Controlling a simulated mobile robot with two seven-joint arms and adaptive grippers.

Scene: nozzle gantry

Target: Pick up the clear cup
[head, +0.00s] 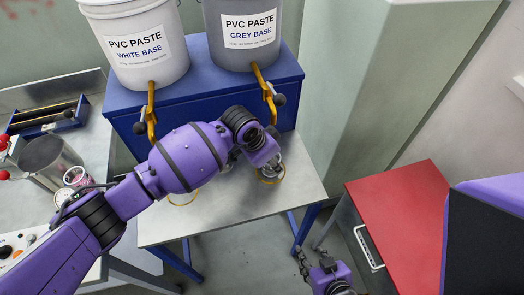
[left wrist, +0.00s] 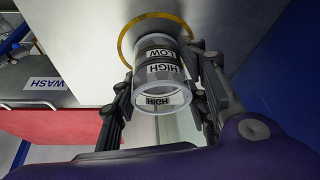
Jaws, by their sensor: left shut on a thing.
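The clear cup (left wrist: 163,88) has black HIGH and LOW labels. In the left wrist view it sits between the two dark fingers of my left gripper (left wrist: 162,78), which is shut on its sides. The cup's far end lies over a yellow ring on the grey table; I cannot tell whether it touches the table. In the head view my left gripper (head: 266,160) reaches down at the right yellow ring, and only part of the cup (head: 270,170) shows beneath it. My right gripper (head: 304,263) is low in the head view, away from the cup; its finger opening is unclear.
Above the table (head: 235,215), a blue stand (head: 190,97) carries a white bucket (head: 145,45) and a grey bucket (head: 242,35) with yellow spouts. A red-topped cabinet (head: 400,205) stands right. A metal container (head: 50,160) is on the left counter.

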